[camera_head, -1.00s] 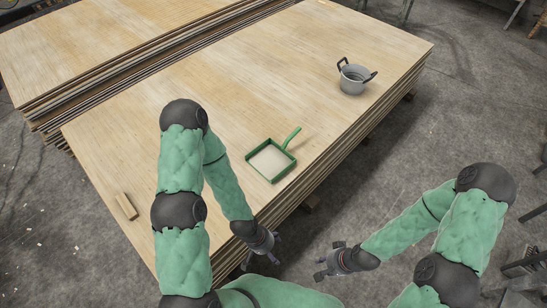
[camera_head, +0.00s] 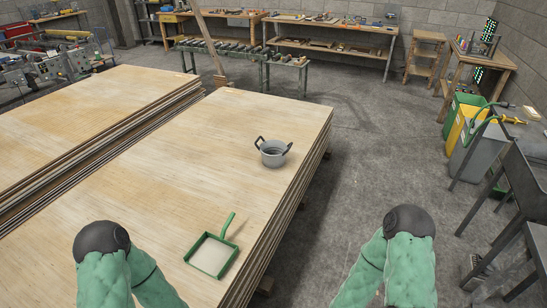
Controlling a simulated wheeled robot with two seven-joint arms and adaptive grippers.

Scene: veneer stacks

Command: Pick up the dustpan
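A green dustpan (camera_head: 212,256) with a pale inside lies on the near veneer stack (camera_head: 150,190), close to its right edge. Its green handle points up and slightly right, away from me. My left arm comes in at the lower left, left of the dustpan and apart from it. My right arm is at the lower right, over the floor. Both grippers are below the bottom edge of the picture, so their fingers are hidden.
A grey pot (camera_head: 272,153) with two dark handles stands farther back on the same stack. A second veneer stack (camera_head: 85,105) lies to the left. Bins (camera_head: 480,140), a dark chair and workbenches (camera_head: 330,45) stand beyond.

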